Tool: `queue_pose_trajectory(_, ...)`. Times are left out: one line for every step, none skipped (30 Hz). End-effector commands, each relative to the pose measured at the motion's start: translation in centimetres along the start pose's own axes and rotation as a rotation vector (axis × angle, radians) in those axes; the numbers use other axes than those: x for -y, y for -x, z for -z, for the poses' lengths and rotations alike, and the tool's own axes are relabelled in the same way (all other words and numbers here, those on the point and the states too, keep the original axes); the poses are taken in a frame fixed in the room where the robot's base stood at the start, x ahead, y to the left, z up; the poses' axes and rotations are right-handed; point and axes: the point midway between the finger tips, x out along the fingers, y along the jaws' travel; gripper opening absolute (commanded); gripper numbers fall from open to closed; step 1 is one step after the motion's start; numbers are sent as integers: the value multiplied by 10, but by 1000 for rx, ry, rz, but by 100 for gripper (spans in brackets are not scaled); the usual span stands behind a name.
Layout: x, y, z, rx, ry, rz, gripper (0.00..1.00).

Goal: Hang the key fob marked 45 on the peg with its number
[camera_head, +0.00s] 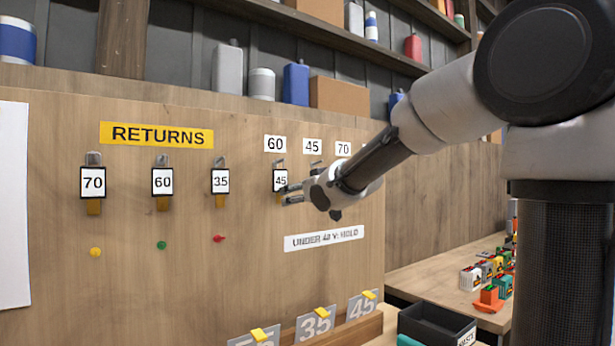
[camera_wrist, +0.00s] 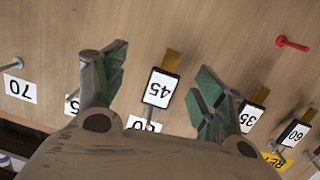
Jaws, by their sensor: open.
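The key fob marked 45 (camera_head: 280,181) is a white plate with a dark frame and a brown tab. It appears to hang on the peg under the label 60 (camera_head: 275,144). The label 45 (camera_head: 312,146) is just right of that, with a peg (camera_head: 316,163) below it. My gripper (camera_head: 288,194) is at the fob's right side in the head view. In the wrist view my gripper (camera_wrist: 160,64) is open, with the fob (camera_wrist: 161,88) between its spread fingers, apparently not clamped. The wrist view is upside down, and a finger partly hides the label 45 (camera_wrist: 72,104).
Fobs 70 (camera_head: 93,182), 60 (camera_head: 162,181) and 35 (camera_head: 220,181) hang under the RETURNS sign (camera_head: 156,135). Yellow, green and red pegs (camera_head: 218,238) stick out below. The label 70 (camera_head: 343,148) is farther right; my arm hides part of that area.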

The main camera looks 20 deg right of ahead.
Motion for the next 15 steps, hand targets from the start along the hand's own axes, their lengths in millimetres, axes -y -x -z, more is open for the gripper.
queue_pose_trajectory(4,1,18,-59,-4,18,70)
queue_pose_trajectory(7,1,28,-93,-8,31,70)
queue_pose_trajectory(11,2,38,-132,-13,46,70)
queue_pose_trajectory(13,3,44,-154,-19,56,70)
queue_pose_trajectory(15,4,48,-172,-26,64,70)
queue_pose_trajectory(16,4,52,-191,-33,72,70)
queue_pose_trajectory(17,4,55,-200,-39,76,70)
queue_pose_trajectory(18,3,57,-207,-45,79,70)
queue_pose_trajectory(18,0,58,-208,-51,80,70)
queue_pose_trajectory(18,-3,58,-207,-53,80,70)
queue_pose_trajectory(18,-7,58,-206,-53,80,70)
queue_pose_trajectory(19,-12,59,-205,-53,80,70)
queue_pose_trajectory(19,-17,60,-205,-53,79,70)
queue_pose_trajectory(20,-22,61,-204,-54,79,70)
queue_pose_trajectory(20,-29,62,-204,-53,79,70)
